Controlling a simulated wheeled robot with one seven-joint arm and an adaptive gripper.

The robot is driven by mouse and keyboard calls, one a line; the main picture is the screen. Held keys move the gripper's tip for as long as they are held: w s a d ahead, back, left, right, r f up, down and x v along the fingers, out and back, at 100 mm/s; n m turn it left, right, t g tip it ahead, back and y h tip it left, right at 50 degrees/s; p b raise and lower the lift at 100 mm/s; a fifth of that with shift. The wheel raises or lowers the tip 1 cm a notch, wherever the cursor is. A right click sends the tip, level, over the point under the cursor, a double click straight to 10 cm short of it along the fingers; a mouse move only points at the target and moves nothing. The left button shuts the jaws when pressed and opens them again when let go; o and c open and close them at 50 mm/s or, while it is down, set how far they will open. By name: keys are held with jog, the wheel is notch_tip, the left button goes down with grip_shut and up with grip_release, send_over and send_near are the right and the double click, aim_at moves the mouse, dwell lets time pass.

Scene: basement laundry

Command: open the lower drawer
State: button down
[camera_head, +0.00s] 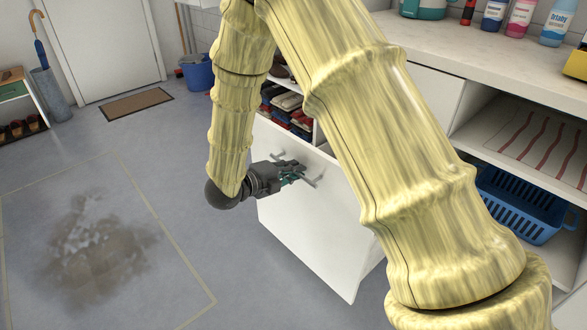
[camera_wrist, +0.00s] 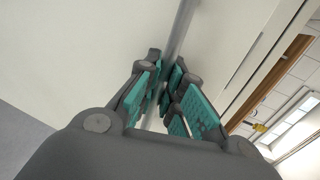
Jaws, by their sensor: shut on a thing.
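The white lower drawer front (camera_head: 308,232) faces the open floor in the middle of the head view. A grey bar handle (camera_head: 313,181) is fixed near its top. My gripper (camera_head: 292,176) is at the handle, its fingers shut on the bar. In the wrist view the handle (camera_wrist: 180,32) runs down between the teal finger pads of my gripper (camera_wrist: 168,90). The drawer front also fills the left of that view (camera_wrist: 85,45).
A counter (camera_head: 440,42) with bottles stands at right, above a blue basket (camera_head: 525,205). The floor left of the drawer is clear, with a dark stain (camera_head: 95,245). A blue bucket (camera_head: 197,72) stands farther back.

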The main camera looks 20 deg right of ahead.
jog(key=c, duration=1.5)
grip_release()
jog(key=shift+c, duration=0.2)
jog(key=v, duration=1.2)
jog(key=shift+f, duration=0.1)
